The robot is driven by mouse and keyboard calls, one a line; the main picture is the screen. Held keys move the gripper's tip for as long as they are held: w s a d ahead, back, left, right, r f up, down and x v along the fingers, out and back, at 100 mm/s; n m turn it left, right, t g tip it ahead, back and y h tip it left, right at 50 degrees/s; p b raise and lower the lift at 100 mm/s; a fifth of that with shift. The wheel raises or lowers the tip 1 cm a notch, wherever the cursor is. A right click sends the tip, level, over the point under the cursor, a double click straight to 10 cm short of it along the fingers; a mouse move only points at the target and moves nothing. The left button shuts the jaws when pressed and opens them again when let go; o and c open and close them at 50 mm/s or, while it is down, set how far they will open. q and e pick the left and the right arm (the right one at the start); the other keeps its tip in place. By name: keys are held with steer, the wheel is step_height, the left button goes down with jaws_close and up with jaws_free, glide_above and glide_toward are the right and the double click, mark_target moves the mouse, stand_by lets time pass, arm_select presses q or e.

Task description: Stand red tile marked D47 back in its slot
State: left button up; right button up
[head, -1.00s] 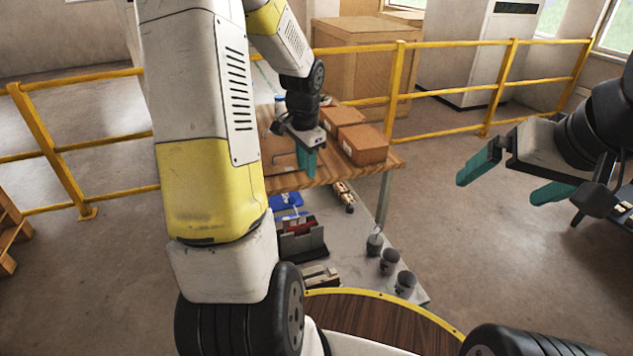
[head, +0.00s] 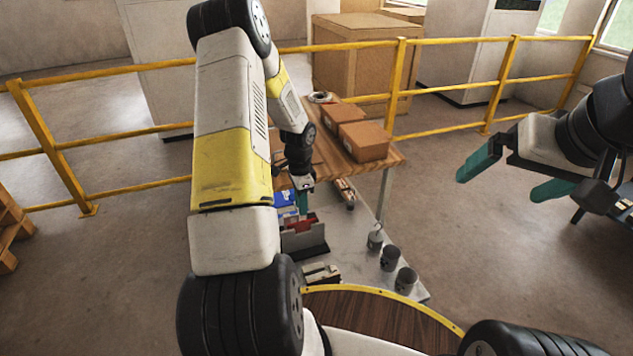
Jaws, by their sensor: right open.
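A red tile (head: 303,224) shows at a dark grey rack (head: 306,243) on the grey lower surface. Its marking is too small to read, and I cannot tell whether it stands in a slot. My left gripper (head: 303,204) points down just above and behind the rack, close to the red tile. Its teal fingers overlap in this view, so I cannot tell how far apart they are or whether anything is between them. My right gripper (head: 500,187) is open and empty, held out at the right, away from the table.
Blue items (head: 285,199) lie behind the rack. Several dark cups (head: 389,258) stand to its right. A wooden shelf (head: 385,165) with brown boxes (head: 365,141) rises behind. Yellow railing (head: 450,122) runs across the back.

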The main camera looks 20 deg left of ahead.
mark_target(302, 222)
arm_select(q)
steer(key=shift+f, duration=4.15)
jaws_close()
steer(key=shift+r, duration=0.1)
step_height(302, 222, up, 11)
steer(key=shift+s+d, duration=0.1)
